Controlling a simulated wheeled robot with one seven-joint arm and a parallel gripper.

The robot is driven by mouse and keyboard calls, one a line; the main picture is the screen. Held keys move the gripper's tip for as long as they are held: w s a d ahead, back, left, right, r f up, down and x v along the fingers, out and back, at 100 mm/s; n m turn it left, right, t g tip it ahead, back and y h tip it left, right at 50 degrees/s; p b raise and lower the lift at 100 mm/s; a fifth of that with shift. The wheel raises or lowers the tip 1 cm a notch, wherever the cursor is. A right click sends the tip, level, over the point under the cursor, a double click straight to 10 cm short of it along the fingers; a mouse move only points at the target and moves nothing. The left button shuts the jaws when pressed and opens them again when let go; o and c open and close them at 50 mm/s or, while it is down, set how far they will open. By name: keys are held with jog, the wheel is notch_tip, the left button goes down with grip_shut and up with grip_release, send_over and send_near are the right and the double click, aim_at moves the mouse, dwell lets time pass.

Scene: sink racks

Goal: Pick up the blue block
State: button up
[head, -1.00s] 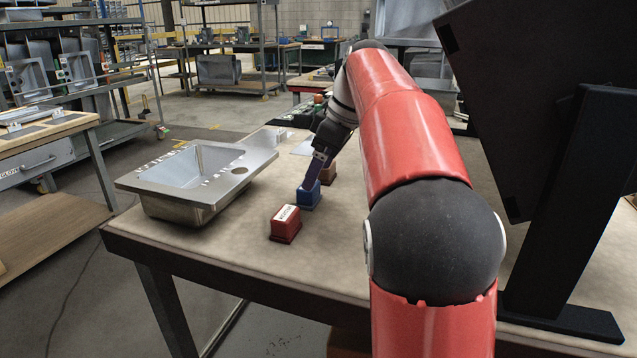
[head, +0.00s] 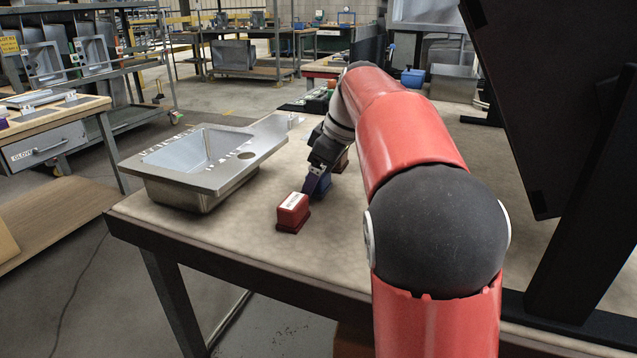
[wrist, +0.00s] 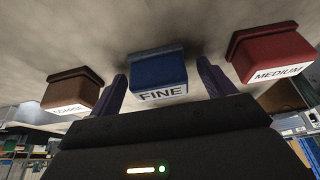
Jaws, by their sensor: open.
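The blue block (wrist: 158,73), labelled FINE, stands on the table between the two purple fingers of my gripper (wrist: 162,69) in the wrist view. My gripper is open, with one finger on each side of the block; a small gap shows on the right, and I cannot tell whether the left finger touches. In the head view, my gripper (head: 317,182) hides much of the blue block (head: 323,190).
A red block (head: 293,211) labelled MEDIUM (wrist: 268,55) stands close on one side. A brown block (head: 342,162) labelled COARSE (wrist: 73,90) stands on the other. A metal sink (head: 200,168) lies left on the table (head: 270,262). A dark panel rises at right.

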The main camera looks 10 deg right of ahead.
jog(key=c, duration=1.1)
jog(key=shift+r, duration=0.1)
notch_tip(320, 180, up, 20)
jog(key=p, duration=0.3)
jog(key=shift+p, duration=0.35)
